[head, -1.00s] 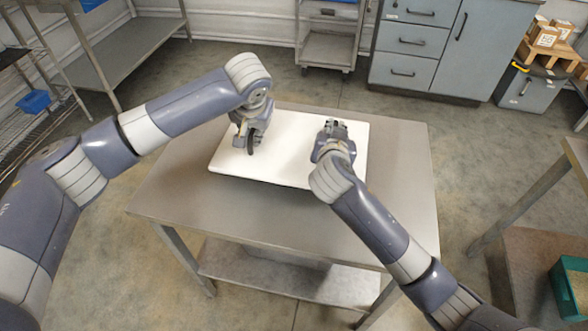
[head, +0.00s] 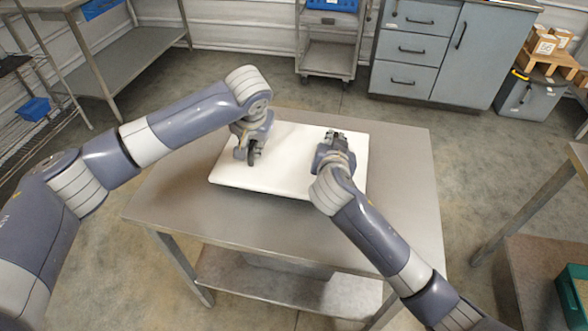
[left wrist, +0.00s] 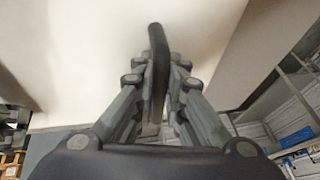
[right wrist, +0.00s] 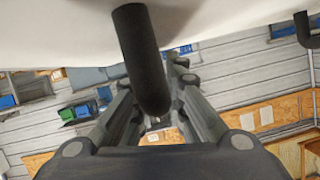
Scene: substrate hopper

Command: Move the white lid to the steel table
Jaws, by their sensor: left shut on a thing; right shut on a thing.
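The white lid (head: 287,174) is a flat slab over the steel table (head: 180,200), with both my grippers at it. Whether it touches the tabletop I cannot tell. My left gripper (head: 249,157) is at its left part, shut on a black handle (left wrist: 158,70) of the lid. My right gripper (head: 334,137) is at its right part, shut on another black handle (right wrist: 143,60). The lid's white surface also fills the top of the left wrist view (left wrist: 80,50) and the right wrist view (right wrist: 215,18).
The steel table has bare top in front of the lid and a lower shelf (head: 290,285). Grey cabinets (head: 430,50) and a steel cart (head: 328,50) stand behind. Another table (head: 530,190) stands at the right, with a green bin (head: 575,295) low down.

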